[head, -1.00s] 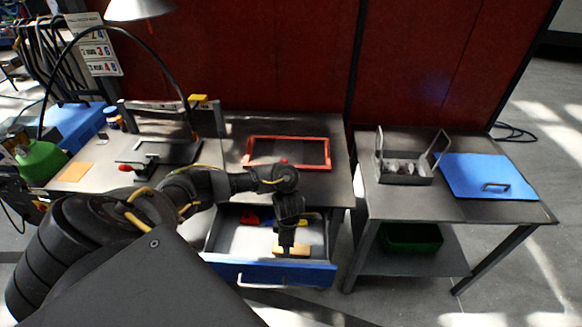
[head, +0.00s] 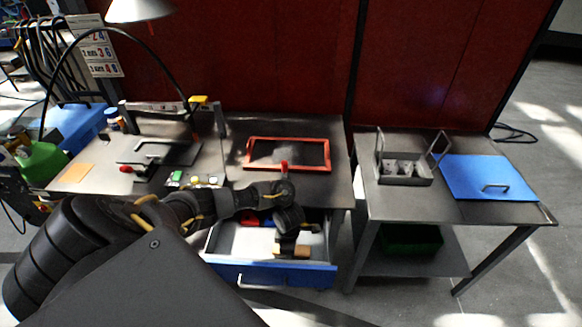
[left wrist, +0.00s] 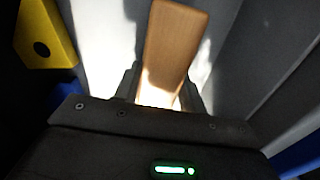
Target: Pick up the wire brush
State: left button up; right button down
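The wire brush (head: 302,251) shows as a light wooden piece in the open drawer (head: 236,240), near its front right. In the left wrist view its wooden handle (left wrist: 175,45) runs between my left gripper's fingers. My left gripper (head: 287,250) is down in the drawer over the brush and hides its middle. In the left wrist view the fingers (left wrist: 162,92) stand on either side of the handle, with a narrow gap showing at the right one, so it looks open. The bristles cannot be seen. My right gripper is not in view.
The drawer has a blue front (head: 290,276) and also holds a red item (head: 250,219) and a yellow piece (left wrist: 45,35). A red frame (head: 322,141) lies on the bench above. A side table holds a grey caddy (head: 405,181) and a blue panel (head: 490,178).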

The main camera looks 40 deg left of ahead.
pick_arm(q)
jog(key=c, duration=0.4)
notch_tip(320, 180, up, 10)
jog(key=shift+r+p, duration=0.1)
jog(key=shift+p, duration=0.85)
